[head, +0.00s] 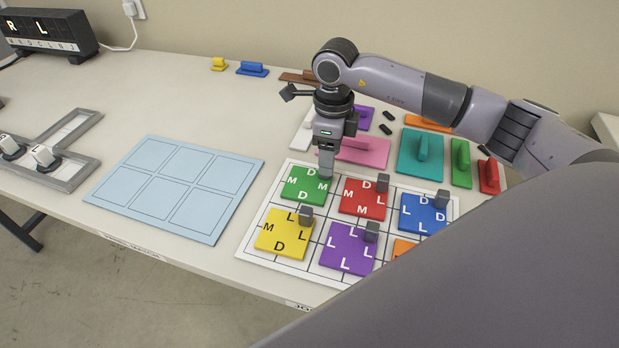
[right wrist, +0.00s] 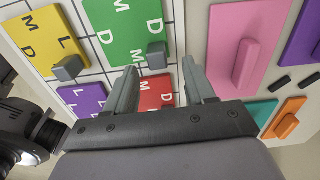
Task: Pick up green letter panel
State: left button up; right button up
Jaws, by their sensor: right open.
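The green letter panel (head: 303,186) lies in the back left cell of the white gridded board (head: 256,240). It carries white letters and a small grey knob near its back right corner. In the right wrist view the green panel (right wrist: 113,33) is at the top, with its grey knob (right wrist: 157,55) just beyond the fingertips. My right gripper (head: 325,172) is above the knob's place in the head view and hides it. In the wrist view my right gripper (right wrist: 160,75) is open, its fingers apart with nothing between them. My left gripper is not in view.
Red (head: 363,198), blue (head: 423,212), yellow (head: 284,233) and purple (head: 347,248) letter panels with grey knobs share the board. A pale blue six-cell mat (head: 175,185) lies left, empty.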

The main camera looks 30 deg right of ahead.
jog(key=shift+a+f, duration=0.15)
jog(key=shift+f, duration=1.4)
grip_shut()
jog(key=shift+r, duration=0.15)
notch_tip(320, 180, up, 20)
